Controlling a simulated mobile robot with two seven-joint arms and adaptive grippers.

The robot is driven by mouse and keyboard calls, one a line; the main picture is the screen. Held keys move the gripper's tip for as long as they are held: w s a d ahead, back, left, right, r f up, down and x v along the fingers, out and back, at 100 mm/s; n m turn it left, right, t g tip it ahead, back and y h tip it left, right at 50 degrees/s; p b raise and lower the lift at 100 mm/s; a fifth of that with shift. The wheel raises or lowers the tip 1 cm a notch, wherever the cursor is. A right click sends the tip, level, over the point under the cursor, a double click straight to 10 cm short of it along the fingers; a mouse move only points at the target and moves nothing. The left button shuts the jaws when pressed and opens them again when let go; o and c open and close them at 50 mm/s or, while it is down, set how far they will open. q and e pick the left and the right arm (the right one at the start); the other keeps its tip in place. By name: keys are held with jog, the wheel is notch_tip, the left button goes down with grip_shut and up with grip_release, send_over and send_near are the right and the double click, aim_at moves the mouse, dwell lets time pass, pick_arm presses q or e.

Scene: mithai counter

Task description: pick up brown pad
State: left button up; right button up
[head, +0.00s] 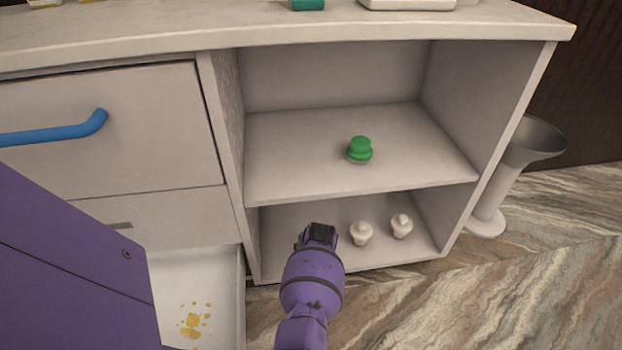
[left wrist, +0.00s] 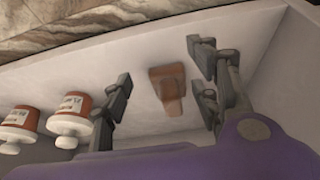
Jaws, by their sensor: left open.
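The brown pad (left wrist: 167,88) lies on a pale surface in the left wrist view, an orange-brown block with a lighter part at its lower end. It appears between the spread dark fingers of my left gripper (left wrist: 162,82), with a visible gap on each side. How far the fingertips are above or in front of it I cannot tell. In the head view my left gripper (head: 318,236) reaches into the lower shelf compartment; its fingers and the pad are hidden there. My right gripper is not in view.
Two white-topped items (head: 361,233) (head: 402,225) stand to the right in the lower compartment. The left wrist view shows two orange labelled jars (left wrist: 68,115) (left wrist: 20,123). A green-topped item (head: 360,149) sits on the shelf above. An open drawer (head: 240,300) is at left.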

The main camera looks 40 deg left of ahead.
pick_arm(q)
jog(key=shift+w+a+f, duration=0.15)
jog(key=shift+w+a, duration=0.3)
jog(key=shift+a, duration=0.05)
jog(key=shift+w+a+b, duration=0.45)
jog(key=shift+a+b, duration=0.05)
jog(key=shift+a, duration=0.05)
jog(key=w+a+b, duration=0.2)
jog(key=a, duration=0.1)
jog(key=shift+w, duration=0.35)
jog(key=shift+w+a+f+b, duration=0.25)
jog(key=shift+f+b, duration=0.2)
jog(key=shift+b, duration=0.3)
jog(key=shift+s, duration=0.1)
jog(key=c, duration=1.2)
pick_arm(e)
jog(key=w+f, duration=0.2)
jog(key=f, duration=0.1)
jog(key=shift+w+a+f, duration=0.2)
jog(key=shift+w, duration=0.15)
